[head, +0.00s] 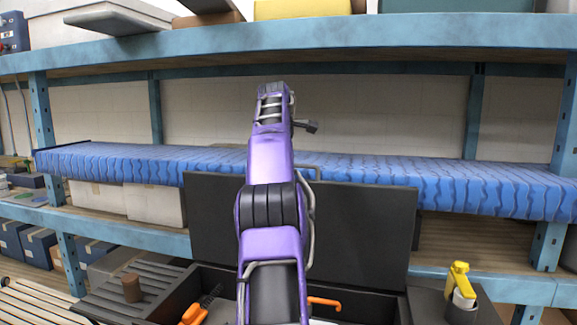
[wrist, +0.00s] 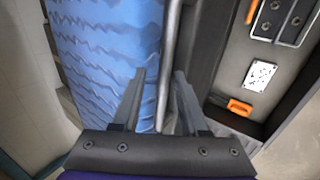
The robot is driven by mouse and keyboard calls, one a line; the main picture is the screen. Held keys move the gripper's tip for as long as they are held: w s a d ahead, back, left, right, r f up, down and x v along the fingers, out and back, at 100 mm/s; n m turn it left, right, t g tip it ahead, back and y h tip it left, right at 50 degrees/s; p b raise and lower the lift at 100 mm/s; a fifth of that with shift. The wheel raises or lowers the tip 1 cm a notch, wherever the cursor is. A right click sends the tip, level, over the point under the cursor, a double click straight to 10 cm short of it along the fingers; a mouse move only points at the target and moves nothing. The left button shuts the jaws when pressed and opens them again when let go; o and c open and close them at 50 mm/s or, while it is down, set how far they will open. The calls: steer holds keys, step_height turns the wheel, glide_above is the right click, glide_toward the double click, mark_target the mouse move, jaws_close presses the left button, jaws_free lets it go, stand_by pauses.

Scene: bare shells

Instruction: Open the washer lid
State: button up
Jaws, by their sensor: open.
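A metal handle bar (head: 308,168) runs along the lid's upper edge. In the wrist view, the lid (wrist: 205,45) is seen edge-on and the handle bar (wrist: 168,75) passes between the fingers of my gripper (wrist: 161,73). The jaws are open, one finger on each side of the bar; contact is unclear.
Blue wavy-patterned material (head: 460,187) lies on a shelf just behind the lid; it is close beside my left finger in the wrist view (wrist: 105,60). Orange-handled tools (head: 193,314) lie in the washer. A yellow-topped bottle (head: 460,285) stands at right. An upper shelf (head: 400,35) spans overhead.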

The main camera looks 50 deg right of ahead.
steer(key=v, duration=0.7)
steer(key=shift+r, duration=0.15)
stand_by(0.5)
